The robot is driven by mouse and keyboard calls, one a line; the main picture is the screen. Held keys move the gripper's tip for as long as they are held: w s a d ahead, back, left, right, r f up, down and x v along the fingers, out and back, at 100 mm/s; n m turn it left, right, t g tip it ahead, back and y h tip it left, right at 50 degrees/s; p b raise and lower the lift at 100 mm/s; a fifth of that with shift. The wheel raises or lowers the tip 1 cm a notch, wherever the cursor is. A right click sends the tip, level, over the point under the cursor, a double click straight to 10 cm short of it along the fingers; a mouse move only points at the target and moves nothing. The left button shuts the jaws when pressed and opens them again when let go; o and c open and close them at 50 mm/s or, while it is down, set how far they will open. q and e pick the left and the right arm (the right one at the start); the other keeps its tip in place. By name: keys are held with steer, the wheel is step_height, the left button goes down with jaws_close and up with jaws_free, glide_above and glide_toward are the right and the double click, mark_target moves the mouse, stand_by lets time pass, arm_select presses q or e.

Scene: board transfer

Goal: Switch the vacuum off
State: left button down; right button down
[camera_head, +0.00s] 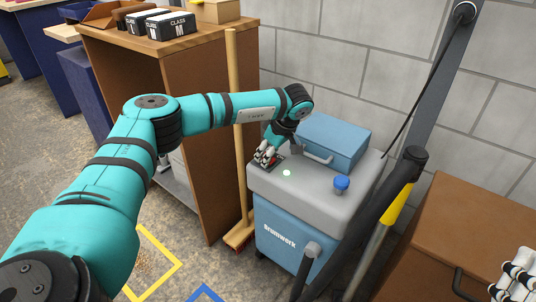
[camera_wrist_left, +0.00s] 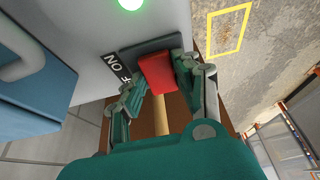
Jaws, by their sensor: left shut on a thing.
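The vacuum (camera_head: 325,190) is a blue and grey box marked "Brumwork" with a grey top. My left gripper (camera_head: 267,155) is down at the left part of that top and shut on the red switch. In the left wrist view the red switch (camera_wrist_left: 158,73) stands on a dark plate (camera_wrist_left: 145,48) between the fingers. Beside it a black label (camera_wrist_left: 116,64) reads "ON", with a second word partly hidden by a finger. A green light (camera_head: 287,173) glows on the top. My right gripper (camera_head: 516,280) shows only in part at the lower right corner.
A blue case (camera_head: 333,140) with a handle and a blue knob (camera_head: 341,184) are on the vacuum's top. A broom (camera_head: 238,130) leans by a brown cabinet (camera_head: 200,140) at the left. A black hose and a yellow-banded tube (camera_head: 397,205) stand at the right, near another brown cabinet (camera_head: 470,225).

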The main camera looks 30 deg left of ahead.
arm_select(q)
steer(key=h+p, duration=0.2)
steer(key=shift+a+r+p, duration=0.15)
steer(key=shift+a+p, duration=0.05)
steer(key=shift+p, duration=0.1)
steer(key=shift+a+h+p, duration=0.25)
steer(key=shift+h+p, duration=0.55)
steer(key=shift+h, duration=0.4)
steer(key=c, duration=1)
jaws_free()
steer(key=shift+o, duration=0.2)
arm_select(e)
steer(key=w+f+g+h, duration=0.2)
steer(key=w+f+g, duration=0.1)
steer(key=f+g, duration=0.2)
steer(key=w+f+g+h, duration=0.2)
steer(key=f+g, duration=0.4)
steer(key=f, duration=0.4)
steer(key=shift+w+d+f, duration=0.3)
steer(key=shift+w+d, duration=0.05)
steer(key=shift+w, duration=0.25)
arm_select(q)
step_height(320, 180, up, 12)
